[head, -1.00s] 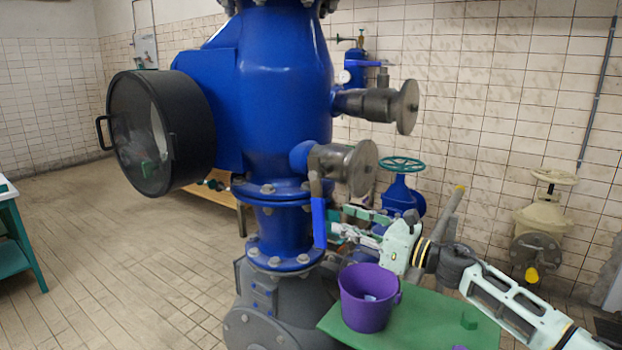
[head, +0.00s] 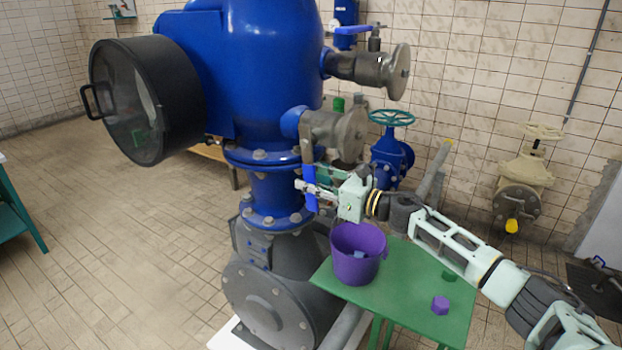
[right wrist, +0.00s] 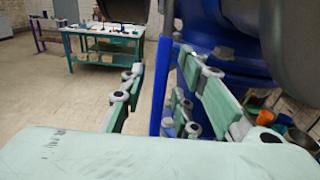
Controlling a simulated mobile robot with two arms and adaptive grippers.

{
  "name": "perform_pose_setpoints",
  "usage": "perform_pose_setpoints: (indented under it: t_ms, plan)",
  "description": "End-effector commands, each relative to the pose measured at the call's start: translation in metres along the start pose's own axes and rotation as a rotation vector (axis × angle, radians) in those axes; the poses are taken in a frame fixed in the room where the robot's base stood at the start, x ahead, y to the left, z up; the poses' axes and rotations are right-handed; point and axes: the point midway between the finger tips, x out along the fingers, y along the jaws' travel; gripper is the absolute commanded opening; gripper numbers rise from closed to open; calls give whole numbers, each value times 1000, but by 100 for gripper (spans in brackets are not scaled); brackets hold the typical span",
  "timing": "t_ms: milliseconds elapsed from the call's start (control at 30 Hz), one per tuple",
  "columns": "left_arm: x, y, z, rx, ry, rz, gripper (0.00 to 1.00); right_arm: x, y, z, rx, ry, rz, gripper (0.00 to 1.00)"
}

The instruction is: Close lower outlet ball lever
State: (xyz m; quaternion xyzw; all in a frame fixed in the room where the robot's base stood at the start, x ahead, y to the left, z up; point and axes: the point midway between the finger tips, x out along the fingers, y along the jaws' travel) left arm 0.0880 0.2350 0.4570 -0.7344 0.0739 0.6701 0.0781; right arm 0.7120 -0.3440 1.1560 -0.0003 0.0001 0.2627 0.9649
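The lower outlet ball valve (head: 336,132) is a grey metal body with a round flange on the blue pump column. Its blue lever (head: 310,190) hangs straight down. My right gripper (head: 312,190) is at the lever's lower part, with its fingers pointing left in the head view. In the right wrist view the blue lever (right wrist: 161,85) stands upright between the two spread fingers of the gripper (right wrist: 165,92). Gaps show on both sides, so the gripper looks open; contact cannot be told. My left gripper is in neither view.
The upper outlet valve (head: 372,68) sticks out above. A green table (head: 405,300) with a purple bucket (head: 357,266) and a purple block (head: 440,305) stands below my right arm. A blue valve with a green handwheel (head: 391,118) is behind. Open floor lies at the left.

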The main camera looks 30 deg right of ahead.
Motion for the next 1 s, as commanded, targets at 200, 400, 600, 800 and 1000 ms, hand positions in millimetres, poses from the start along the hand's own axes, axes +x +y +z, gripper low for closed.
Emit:
perform_pose_setpoints:
  t_ms: [200, 400, 600, 800, 1000]
  plan:
    - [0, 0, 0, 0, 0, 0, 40, 0, 0, -1, 0, 1, 0, 29]
    - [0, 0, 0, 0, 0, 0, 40, 0, 0, -1, 0, 0, 0, 12]
    - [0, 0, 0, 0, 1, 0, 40, 0, 0, -1, 0, 0, 0, 0]
    - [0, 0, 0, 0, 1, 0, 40, 0, 0, 0, 0, 0, 0, 0]
    - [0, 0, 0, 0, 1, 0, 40, 0, 0, 0, 0, 0, 0, 0]
